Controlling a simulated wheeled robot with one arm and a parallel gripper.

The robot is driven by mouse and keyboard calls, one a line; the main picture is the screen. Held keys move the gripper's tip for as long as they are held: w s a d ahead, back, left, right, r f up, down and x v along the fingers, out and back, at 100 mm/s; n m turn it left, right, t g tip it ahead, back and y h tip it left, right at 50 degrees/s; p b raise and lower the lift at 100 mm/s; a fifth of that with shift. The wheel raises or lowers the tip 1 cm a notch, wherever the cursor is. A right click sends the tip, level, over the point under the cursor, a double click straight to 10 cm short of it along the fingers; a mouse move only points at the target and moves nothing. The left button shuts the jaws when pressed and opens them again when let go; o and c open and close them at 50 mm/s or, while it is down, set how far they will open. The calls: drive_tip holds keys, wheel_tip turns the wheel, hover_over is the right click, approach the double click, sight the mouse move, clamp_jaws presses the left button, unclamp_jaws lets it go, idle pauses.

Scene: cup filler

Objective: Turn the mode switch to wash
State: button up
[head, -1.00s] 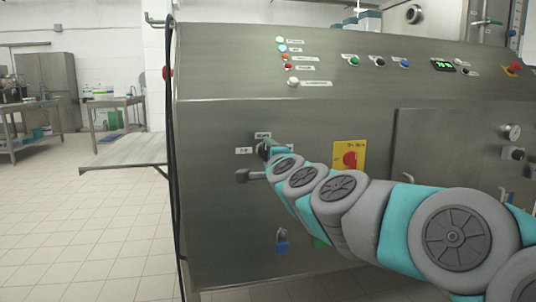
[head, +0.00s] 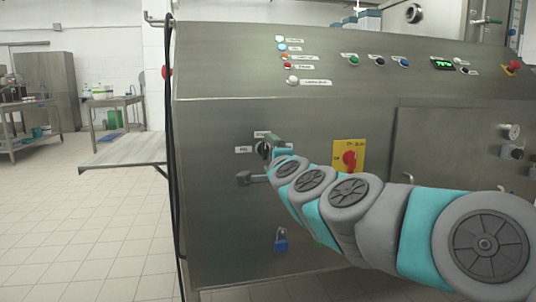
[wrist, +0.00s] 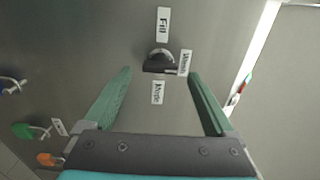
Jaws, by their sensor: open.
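The mode switch is a black knob (wrist: 160,62) on the steel panel, seen in the wrist view just beyond my fingertips. In the head view my gripper (head: 279,145) is right of the knob (head: 263,150).
A grey handle (head: 246,178) sticks out below the switch. A red rotary switch on a yellow plate (head: 349,157) is to the right. A blue padlock (head: 281,240) hangs lower down. Buttons line the upper panel. A metal shelf (head: 125,153) juts out left.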

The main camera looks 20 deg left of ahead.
drive_tip(key=shift+v, duration=2.8)
